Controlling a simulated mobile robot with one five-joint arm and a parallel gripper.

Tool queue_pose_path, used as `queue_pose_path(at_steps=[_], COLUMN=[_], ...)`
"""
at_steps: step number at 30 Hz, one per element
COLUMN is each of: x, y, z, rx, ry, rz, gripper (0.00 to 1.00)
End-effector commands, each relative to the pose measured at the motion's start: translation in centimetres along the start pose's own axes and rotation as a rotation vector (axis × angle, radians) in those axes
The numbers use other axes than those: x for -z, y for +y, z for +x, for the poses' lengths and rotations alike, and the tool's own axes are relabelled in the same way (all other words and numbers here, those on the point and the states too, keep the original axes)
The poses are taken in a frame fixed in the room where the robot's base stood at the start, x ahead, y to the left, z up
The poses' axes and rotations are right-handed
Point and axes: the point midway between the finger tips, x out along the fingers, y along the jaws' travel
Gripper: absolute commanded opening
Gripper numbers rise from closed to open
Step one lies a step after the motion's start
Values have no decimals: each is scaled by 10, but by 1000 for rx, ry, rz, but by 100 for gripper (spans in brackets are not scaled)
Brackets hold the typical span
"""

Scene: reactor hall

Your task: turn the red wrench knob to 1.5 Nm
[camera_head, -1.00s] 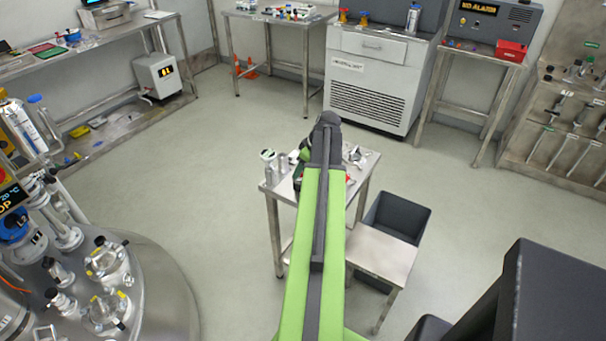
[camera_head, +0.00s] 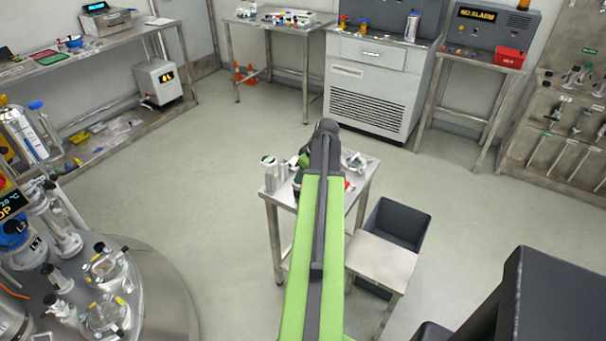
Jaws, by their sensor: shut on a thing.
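My green and grey arm reaches over the small steel table (camera_head: 367,178) in the middle of the hall. The arm covers the middle of the table top, and my gripper is hidden behind it. Only a small green and dark part shows at the arm's left edge, too small to make out. A small red spot (camera_head: 347,185) shows just right of the arm on the table. I cannot tell whether it belongs to the red wrench knob. The knob's scale and setting cannot be read.
Silvery containers (camera_head: 270,172) stand at the table's left edge, and metal parts (camera_head: 354,161) lie at its right. A lower steel stand (camera_head: 382,262) and a dark grey bin (camera_head: 398,223) are at right. A round steel vessel top (camera_head: 150,290) fills the lower left. Open floor lies behind.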

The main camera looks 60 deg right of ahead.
Motion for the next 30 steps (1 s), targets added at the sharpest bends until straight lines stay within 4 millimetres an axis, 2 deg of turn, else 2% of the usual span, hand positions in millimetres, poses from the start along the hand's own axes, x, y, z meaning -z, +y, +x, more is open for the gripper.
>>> queue_pose_path(at_steps=[30], x=[3], y=[-5], z=[1], rx=[-319], ry=[1], rz=[767], gripper=[0])
